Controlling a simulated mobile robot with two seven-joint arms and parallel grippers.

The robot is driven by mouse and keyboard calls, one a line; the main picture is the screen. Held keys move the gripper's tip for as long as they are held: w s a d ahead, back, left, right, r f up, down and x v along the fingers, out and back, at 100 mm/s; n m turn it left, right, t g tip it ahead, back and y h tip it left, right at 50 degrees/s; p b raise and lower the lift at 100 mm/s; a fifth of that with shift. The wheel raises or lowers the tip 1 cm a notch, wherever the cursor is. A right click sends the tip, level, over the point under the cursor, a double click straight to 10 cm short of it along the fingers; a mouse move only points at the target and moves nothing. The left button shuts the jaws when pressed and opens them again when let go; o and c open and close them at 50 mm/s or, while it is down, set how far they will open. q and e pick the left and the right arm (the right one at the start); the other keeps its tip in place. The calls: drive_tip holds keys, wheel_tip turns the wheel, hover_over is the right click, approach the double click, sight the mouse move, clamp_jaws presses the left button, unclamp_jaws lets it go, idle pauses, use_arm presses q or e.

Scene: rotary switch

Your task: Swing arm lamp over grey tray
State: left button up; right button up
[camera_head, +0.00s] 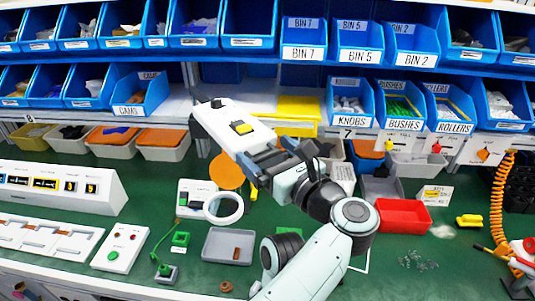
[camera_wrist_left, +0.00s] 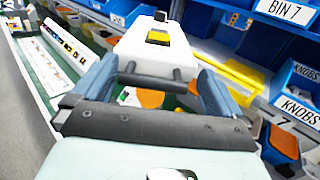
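The lamp head (camera_head: 221,118) is a flat white box with a yellow button on top, above the bench left of the middle in the head view. It also shows ahead in the left wrist view (camera_wrist_left: 150,48), with a dark handle bar (camera_wrist_left: 155,82) on its near side. My left gripper (camera_head: 277,163) is at that handle. In the left wrist view its two fingers (camera_wrist_left: 158,88) stand wide apart at the bar's two ends; firm contact is unclear. The grey tray (camera_head: 212,243) lies on the green bench, below and in front of the lamp, with a small brown piece inside. My right gripper is out of view.
Blue bins fill the shelves behind, close to the lamp. A white ring (camera_head: 223,207), an orange disc (camera_head: 226,171) and a green button (camera_head: 181,239) surround the tray. A red tray (camera_head: 404,216) and an orange coiled hose (camera_head: 499,205) are at right.

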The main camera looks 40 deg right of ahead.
use_arm(q)
drive_tip(key=s+a+b, duration=0.2)
drive_tip(key=s+b, duration=0.1)
drive_tip(key=s, duration=1)
drive_tip(key=shift+s, duration=0.15)
drive_tip(key=shift+a, duration=0.1)
